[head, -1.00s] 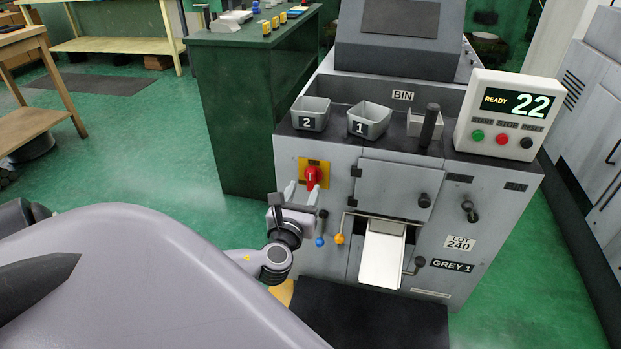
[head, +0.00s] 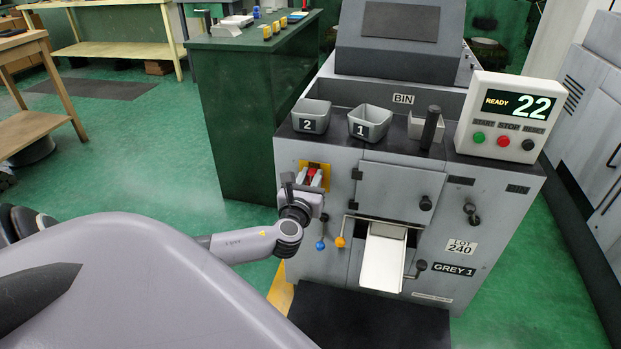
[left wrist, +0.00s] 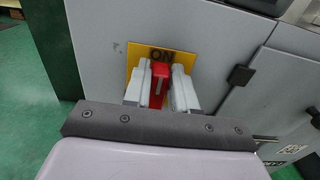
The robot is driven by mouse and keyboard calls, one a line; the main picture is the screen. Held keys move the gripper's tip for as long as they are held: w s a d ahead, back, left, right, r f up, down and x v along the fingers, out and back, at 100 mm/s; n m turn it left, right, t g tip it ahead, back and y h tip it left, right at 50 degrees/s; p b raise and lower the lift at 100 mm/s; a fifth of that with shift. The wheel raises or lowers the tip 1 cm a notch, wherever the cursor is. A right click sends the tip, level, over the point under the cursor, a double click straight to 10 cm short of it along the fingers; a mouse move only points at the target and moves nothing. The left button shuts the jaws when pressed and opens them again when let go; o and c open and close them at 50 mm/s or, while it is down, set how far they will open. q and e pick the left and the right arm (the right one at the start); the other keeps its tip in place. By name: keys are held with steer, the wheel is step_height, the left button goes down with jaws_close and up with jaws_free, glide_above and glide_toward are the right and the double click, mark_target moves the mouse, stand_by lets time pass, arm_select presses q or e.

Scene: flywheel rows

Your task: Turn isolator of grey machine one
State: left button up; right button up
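The isolator is a red knob (head: 311,172) on a yellow plate (head: 326,167) on the front of the grey machine (head: 345,195), which is labelled GREY 1. In the left wrist view the red knob (left wrist: 158,82) stands between the two pale fingers of my left gripper (left wrist: 160,88), and the plate (left wrist: 138,75) reads ON above it. The fingers lie close along both sides of the knob; whether they press on it is unclear. In the head view my left gripper (head: 309,180) hides most of the knob. My right gripper is out of view.
Blue (head: 320,245) and orange (head: 340,242) handled levers hang just right of and below my gripper. A chute (head: 383,260) juts out further right. A control box (head: 505,118) reads READY 22. A green cabinet (head: 235,120) stands left of the machine.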

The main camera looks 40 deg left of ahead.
arm_select(q)
jaws_close()
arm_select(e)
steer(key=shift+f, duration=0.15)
arm_select(q)
steer(key=n+b, duration=0.2)
steer(key=n, duration=0.4)
steer(key=a+f+n+b, duration=0.1)
steer(key=n+b, duration=0.2)
steer(key=n, duration=0.3)
steer(key=s+a+f+n+b, duration=0.1)
steer(key=n+b, duration=0.2)
steer(key=n, duration=0.2)
steer(key=shift+s+f+n, duration=0.1)
steer(key=shift+f+n, duration=0.1)
steer(key=shift+n, duration=0.2)
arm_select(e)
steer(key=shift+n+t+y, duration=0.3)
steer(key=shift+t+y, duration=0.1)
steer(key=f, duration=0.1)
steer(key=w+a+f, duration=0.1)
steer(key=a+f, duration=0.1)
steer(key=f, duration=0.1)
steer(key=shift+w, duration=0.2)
